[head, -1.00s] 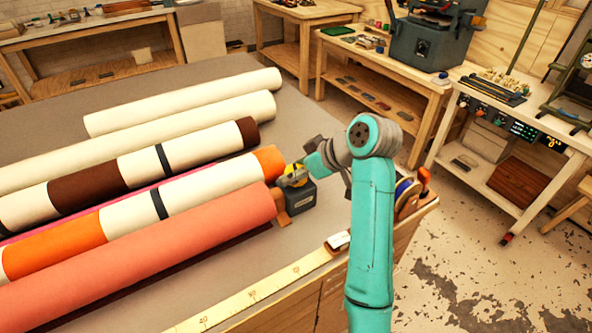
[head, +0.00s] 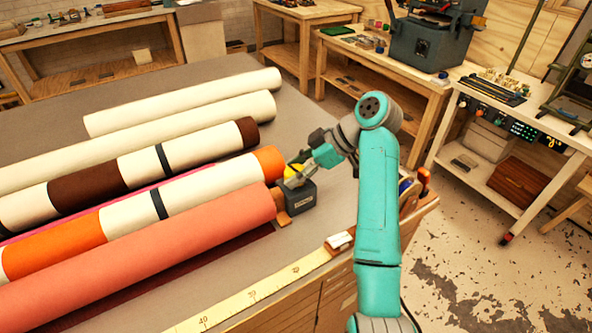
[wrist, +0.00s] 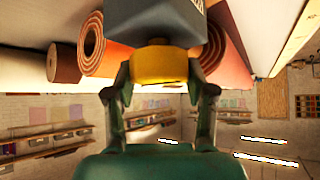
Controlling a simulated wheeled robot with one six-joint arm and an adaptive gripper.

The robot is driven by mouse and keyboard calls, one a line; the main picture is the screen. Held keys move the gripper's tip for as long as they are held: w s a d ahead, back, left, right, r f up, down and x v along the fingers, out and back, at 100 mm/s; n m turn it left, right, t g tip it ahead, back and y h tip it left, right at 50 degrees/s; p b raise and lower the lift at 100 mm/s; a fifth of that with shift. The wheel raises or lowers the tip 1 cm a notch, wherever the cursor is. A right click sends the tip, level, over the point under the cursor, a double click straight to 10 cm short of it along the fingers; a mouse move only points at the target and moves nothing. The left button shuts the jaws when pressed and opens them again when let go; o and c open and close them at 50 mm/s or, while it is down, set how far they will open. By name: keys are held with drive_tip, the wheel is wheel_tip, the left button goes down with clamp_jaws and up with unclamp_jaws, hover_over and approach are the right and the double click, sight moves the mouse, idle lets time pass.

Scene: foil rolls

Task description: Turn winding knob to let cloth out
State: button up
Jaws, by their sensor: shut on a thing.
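The yellow winding knob (head: 294,180) sits on a dark grey box (head: 301,198) at the right end of the salmon cloth roll (head: 150,252). My gripper (head: 300,168) reaches it from the upper right. In the wrist view the yellow knob (wrist: 160,66) is between my two fingers, which are shut on it, under the grey box (wrist: 160,22) in that upside-down picture. A dark red strip of cloth (head: 215,262) lies on the table along the front side of the salmon roll.
Behind lie an orange-and-white roll (head: 190,188), a brown-and-white roll (head: 140,168) and cream rolls (head: 190,105). A yellow measuring tape (head: 260,290) runs along the table's front edge. The grey table top (head: 330,130) is bare beyond the box.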

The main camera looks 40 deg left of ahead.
drive_tip(key=shift+f, duration=0.1)
drive_tip(key=o, duration=1.2)
drive_tip(key=shift+c, duration=0.2)
